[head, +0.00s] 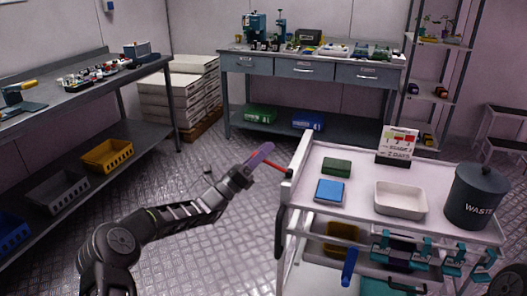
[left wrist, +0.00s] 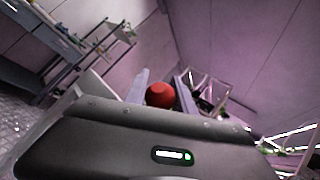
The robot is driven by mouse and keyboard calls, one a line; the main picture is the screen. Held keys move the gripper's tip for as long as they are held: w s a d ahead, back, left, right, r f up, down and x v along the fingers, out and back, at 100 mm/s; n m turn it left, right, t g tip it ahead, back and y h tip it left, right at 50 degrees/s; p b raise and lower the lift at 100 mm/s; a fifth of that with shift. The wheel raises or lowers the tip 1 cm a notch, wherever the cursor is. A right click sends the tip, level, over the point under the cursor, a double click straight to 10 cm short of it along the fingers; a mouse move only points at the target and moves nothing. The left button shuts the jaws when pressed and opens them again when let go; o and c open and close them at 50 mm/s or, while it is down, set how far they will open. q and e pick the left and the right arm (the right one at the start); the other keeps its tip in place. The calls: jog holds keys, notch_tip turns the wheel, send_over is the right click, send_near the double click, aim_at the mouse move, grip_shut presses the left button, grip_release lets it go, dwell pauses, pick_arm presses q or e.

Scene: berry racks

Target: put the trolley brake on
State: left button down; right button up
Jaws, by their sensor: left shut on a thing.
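The white trolley (head: 357,167) stands to the right in the head view. A red brake lever (head: 277,166) sticks out from its left end, near the upper corner of the frame. My left gripper (head: 262,153) is at the lever's outer end, with its arm reaching in from the lower left. In the left wrist view the lever's round red knob (left wrist: 160,95) sits between the two fingers, and the gripper (left wrist: 162,92) is shut on it. The rest of the lever is hidden in that view. My right gripper is not seen.
The trolley top carries a green block (head: 336,166), a blue pad (head: 329,191), a white tray (head: 401,201), a small sign (head: 397,146) and a dark waste bin (head: 476,197). Workbenches stand left and behind. Floor (head: 225,215) left of the trolley is clear.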

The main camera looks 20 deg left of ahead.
pick_arm(q)
jog(key=shift+f, duration=0.15)
dwell(0.4)
jog(key=c, duration=1.2)
grip_release()
jog(key=shift+w, duration=0.2)
jog(key=shift+o, duration=0.7)
jog(key=shift+s+a, duration=0.15)
jog(key=v, duration=0.7)
jog(key=shift+s+f, duration=0.2)
jog(key=shift+a, duration=0.1)
